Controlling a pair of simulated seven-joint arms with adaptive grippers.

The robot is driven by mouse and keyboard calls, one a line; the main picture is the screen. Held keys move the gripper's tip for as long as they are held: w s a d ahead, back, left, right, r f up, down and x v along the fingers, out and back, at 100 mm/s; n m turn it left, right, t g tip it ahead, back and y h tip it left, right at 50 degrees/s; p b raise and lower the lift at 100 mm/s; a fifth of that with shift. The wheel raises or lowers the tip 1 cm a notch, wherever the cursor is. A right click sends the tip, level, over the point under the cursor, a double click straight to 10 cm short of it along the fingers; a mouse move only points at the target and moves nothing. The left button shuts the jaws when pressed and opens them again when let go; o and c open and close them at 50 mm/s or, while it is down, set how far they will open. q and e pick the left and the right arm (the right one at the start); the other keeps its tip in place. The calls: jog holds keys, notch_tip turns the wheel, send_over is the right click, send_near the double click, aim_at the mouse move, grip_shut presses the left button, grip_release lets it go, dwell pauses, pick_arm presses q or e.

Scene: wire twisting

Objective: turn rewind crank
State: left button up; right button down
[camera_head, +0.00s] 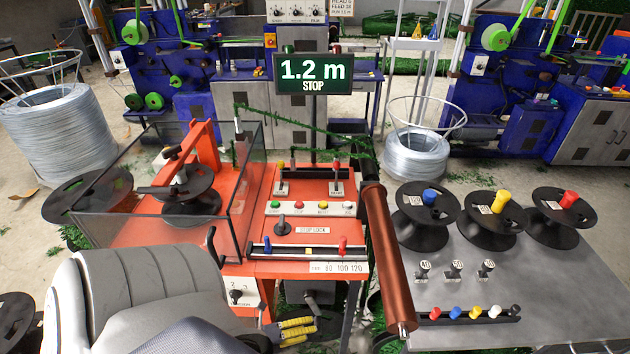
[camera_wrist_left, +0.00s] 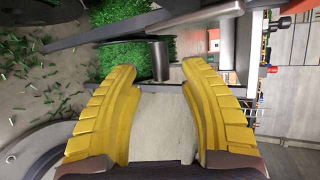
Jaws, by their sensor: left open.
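My left gripper (camera_head: 298,328) has yellow ribbed fingers and is low in front of the orange machine. In the left wrist view the gripper (camera_wrist_left: 160,75) is open, with nothing between its fingers. A grey cylindrical handle (camera_wrist_left: 160,62) on a dark bar shows just beyond the fingertips, roughly centred between them; it looks like the crank handle. I cannot tell whether the fingers touch it. In the head view a dark crank-like part (camera_head: 318,300) shows under the machine's front, partly hidden. My right gripper is not in view.
The orange machine (camera_head: 300,187) has buttons and levers, and a clear-walled box covers its left part. A display (camera_head: 314,74) reads "1.2 m STOP". A copper-coloured roller (camera_head: 388,255) and a grey table (camera_head: 470,265) with spools stand to the right. Green clippings (camera_wrist_left: 40,75) litter the floor.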

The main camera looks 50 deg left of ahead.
pick_arm(q)
jog(key=v, duration=0.7)
dwell(0.5)
